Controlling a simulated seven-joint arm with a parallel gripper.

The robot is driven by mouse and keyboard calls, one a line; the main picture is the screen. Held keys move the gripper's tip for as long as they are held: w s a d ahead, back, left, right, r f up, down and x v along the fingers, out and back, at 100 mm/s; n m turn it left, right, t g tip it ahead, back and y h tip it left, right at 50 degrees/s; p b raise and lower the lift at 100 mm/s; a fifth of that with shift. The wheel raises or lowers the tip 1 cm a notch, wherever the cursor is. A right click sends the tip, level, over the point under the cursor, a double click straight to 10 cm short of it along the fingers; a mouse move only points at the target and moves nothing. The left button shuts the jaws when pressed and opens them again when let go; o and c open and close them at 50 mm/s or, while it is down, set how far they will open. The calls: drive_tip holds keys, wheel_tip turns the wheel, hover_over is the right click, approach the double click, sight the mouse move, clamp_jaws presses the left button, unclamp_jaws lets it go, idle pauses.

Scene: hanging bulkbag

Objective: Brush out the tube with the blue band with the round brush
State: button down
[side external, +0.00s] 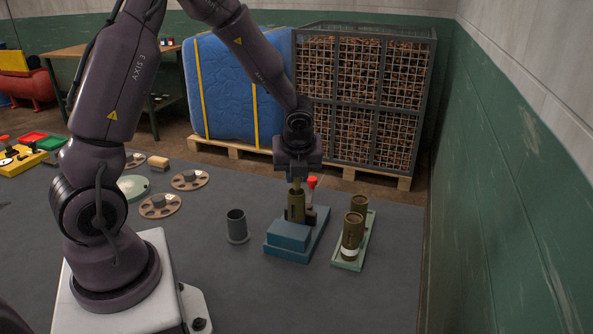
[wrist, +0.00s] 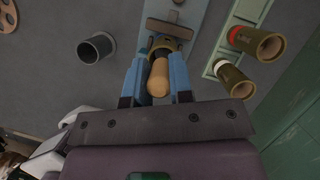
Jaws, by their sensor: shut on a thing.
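My gripper (wrist: 157,78) points down with its two blue fingers shut on the wooden handle of the round brush (wrist: 159,84). An olive tube (side external: 295,208) stands upright in a blue holder (side external: 287,238), directly below my gripper. The tube's rim (wrist: 165,41) shows just beyond the handle in the wrist view. The brush head is hidden, and I cannot tell how deep it sits in the tube. No blue band is visible on this tube. Two other olive tubes stand on a pale green rack, one with a white band (side external: 350,252) and one with a red band (wrist: 235,36).
The pale green rack (side external: 345,265) stands right of the holder. A dark grey cup (side external: 236,225) stands to its left. Round discs with holes (side external: 160,206) lie farther left. The grey table's front is clear.

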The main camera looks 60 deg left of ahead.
drive_tip(key=shift+r, duration=2.25)
wheel_tip(320, 180, up, 9)
drive_tip(key=shift+f, duration=0.15)
